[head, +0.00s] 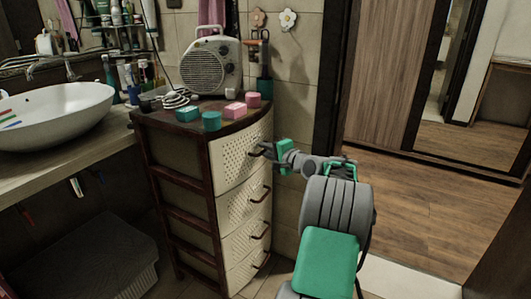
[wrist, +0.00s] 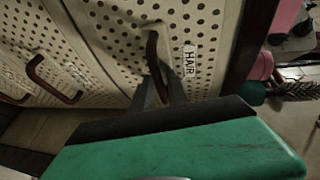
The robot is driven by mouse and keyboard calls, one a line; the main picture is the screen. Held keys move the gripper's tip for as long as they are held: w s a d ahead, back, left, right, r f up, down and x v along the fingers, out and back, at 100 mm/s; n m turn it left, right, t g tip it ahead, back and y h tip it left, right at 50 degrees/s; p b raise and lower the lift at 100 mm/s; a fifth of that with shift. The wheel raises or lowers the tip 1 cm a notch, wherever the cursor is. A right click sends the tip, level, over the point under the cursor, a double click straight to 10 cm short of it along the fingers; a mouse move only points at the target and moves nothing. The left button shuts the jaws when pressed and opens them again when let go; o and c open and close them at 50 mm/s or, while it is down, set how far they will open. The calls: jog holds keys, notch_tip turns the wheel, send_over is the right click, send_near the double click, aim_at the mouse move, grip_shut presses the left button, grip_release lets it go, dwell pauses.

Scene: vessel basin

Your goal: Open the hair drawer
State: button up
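The drawer labelled HAIR (wrist: 190,60) is the top drawer (head: 238,157) of a dark-framed cabinet, with a cream, perforated front. It looks shut in the head view. Its dark curved handle (wrist: 152,50) stands out from the front beside the label. My gripper (head: 264,151) is at this handle in the head view. In the wrist view, the fingers of my gripper (wrist: 160,92) are close together with the handle's near end between them; they look shut on it, though the contact itself is partly hidden.
Lower drawers with similar handles (head: 266,193) are below. A sink (head: 52,112) is at left. Open wooden floor (head: 410,205) lies through the doorway at right.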

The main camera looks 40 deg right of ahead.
jog(key=shift+c, duration=0.6)
grip_shut()
dwell(0.8)
